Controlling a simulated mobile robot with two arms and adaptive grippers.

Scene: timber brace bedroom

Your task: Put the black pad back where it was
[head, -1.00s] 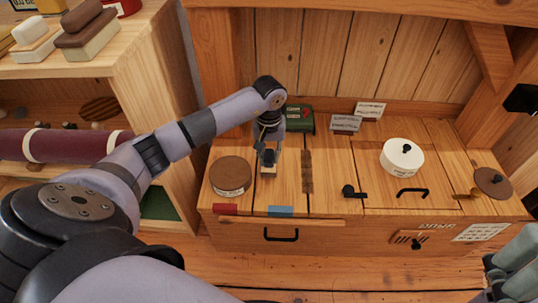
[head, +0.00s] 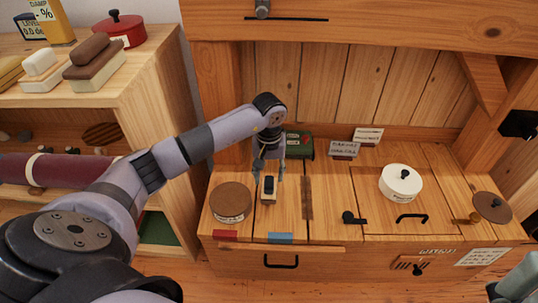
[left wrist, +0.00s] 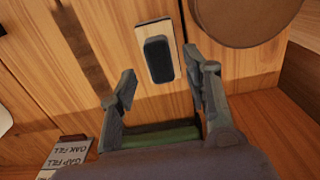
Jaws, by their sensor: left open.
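The black pad (head: 269,184) lies on a small pale wooden block (head: 268,199) on the chest top, beside a round brown lid. In the left wrist view, the pad (left wrist: 159,58) lies lengthwise on the pale block (left wrist: 152,31). My left gripper (head: 269,176) is open just behind and above the pad. Its two fingers (left wrist: 160,84) stand apart in the left wrist view, with the pad beyond them and clear of both. Part of my right gripper (head: 518,283) shows at the lower right corner; its jaws cannot be made out.
The round brown lid (head: 231,201) is close left of the block. A green box (head: 299,144) stands behind. A white lidded pot (head: 401,182), a black handle (head: 411,217) and small label cards (head: 344,149) are farther right. A shelf unit (head: 160,75) stands left.

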